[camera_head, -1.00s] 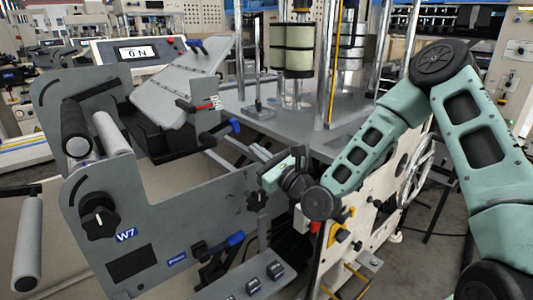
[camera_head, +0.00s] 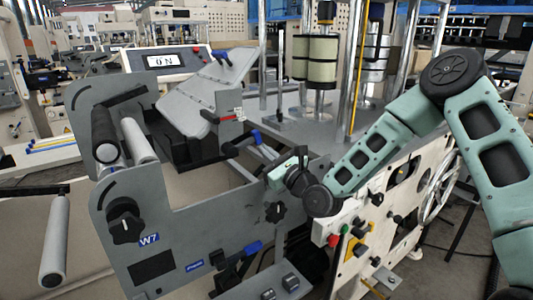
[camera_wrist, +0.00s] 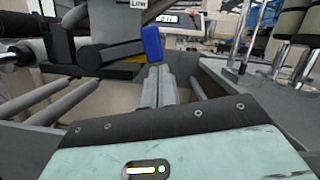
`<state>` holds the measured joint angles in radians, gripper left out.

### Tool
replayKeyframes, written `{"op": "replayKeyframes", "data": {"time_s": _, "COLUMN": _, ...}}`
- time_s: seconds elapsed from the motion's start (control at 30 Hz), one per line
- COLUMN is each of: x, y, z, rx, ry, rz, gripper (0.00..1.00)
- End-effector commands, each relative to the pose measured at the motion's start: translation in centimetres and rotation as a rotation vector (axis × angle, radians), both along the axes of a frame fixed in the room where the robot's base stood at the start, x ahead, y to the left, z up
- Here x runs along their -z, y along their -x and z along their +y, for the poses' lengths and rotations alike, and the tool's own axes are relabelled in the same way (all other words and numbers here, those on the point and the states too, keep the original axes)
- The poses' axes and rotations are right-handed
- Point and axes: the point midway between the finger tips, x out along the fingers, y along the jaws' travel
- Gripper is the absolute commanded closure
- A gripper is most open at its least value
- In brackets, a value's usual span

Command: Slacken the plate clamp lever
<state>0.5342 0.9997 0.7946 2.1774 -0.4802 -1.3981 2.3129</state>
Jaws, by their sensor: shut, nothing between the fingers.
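A dark lever with a blue end (camera_head: 255,138) sticks out from the grey machine, below the tilted plate (camera_head: 200,90). In the wrist view its blue end (camera_wrist: 152,44) stands just beyond my fingertips, with its dark arm reaching left. I cannot tell whether they touch. My gripper (camera_head: 266,151) is at the right of this lever; its fingers (camera_wrist: 157,75) are together and empty in the wrist view. Other blue-ended levers are at the plate's top (camera_head: 222,58) and low on the front panel (camera_head: 245,250). Their labels are too small to read.
A black knob (camera_head: 125,222) and a W7 label (camera_head: 149,239) are on the grey side panel. Another black knob (camera_head: 275,212) is below my gripper. Rollers (camera_head: 315,60) and posts stand on the deck at right.

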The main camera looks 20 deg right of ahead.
Motion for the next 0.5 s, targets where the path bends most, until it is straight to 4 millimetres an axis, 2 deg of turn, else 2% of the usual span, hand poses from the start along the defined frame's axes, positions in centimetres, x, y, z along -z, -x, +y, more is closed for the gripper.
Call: {"op": "replayKeyframes", "data": {"time_s": 0.5, "x": -1.13, "y": -0.01, "z": -0.07, "rx": -0.002, "ry": 0.094, "rz": -0.033, "gripper": 1.00}}
